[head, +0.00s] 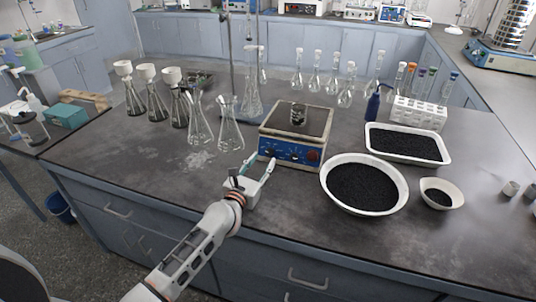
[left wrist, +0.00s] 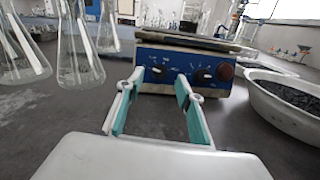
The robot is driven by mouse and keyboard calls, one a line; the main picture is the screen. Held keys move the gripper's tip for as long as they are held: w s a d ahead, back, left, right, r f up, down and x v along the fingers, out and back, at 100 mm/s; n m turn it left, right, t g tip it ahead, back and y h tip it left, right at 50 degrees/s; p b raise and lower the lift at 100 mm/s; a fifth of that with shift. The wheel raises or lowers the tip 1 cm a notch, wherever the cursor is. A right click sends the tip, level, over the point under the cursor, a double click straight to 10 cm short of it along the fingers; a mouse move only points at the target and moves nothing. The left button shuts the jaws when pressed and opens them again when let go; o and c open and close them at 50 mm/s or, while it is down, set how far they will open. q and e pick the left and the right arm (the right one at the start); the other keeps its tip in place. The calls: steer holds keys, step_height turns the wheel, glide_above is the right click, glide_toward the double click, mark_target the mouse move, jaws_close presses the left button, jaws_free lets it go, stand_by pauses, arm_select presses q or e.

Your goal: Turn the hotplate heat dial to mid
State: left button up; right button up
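The hotplate (head: 281,136) stands near the bench's front edge, with a small glass vessel (head: 298,113) on its dark top. Its blue front panel (head: 287,153) has small dials and a larger red-brown knob (head: 313,155) at the right end. In the left wrist view the panel (left wrist: 170,66) shows two dark dials with white marks and the red-brown knob (left wrist: 225,72). Which dial sets heat, I cannot tell. My left gripper (head: 259,162) is open and empty in front of the panel's left part; its fingers (left wrist: 157,82) point at the panel. My right gripper is not in view.
Glass flasks (head: 230,130) stand close to the left of the hotplate. A white bowl of black granules (head: 363,184) is close on its right, with a tray (head: 408,143) behind. Bare bench (head: 120,170) lies at the front left.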

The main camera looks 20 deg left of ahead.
mark_target(269, 152)
arm_select(q)
steer(key=w, duration=0.3)
steer(key=w+b, duration=0.1)
steer(key=shift+w+d+f, duration=0.1)
steer(key=shift+w+d, duration=0.15)
steer(key=shift+w, duration=0.15)
jaws_close()
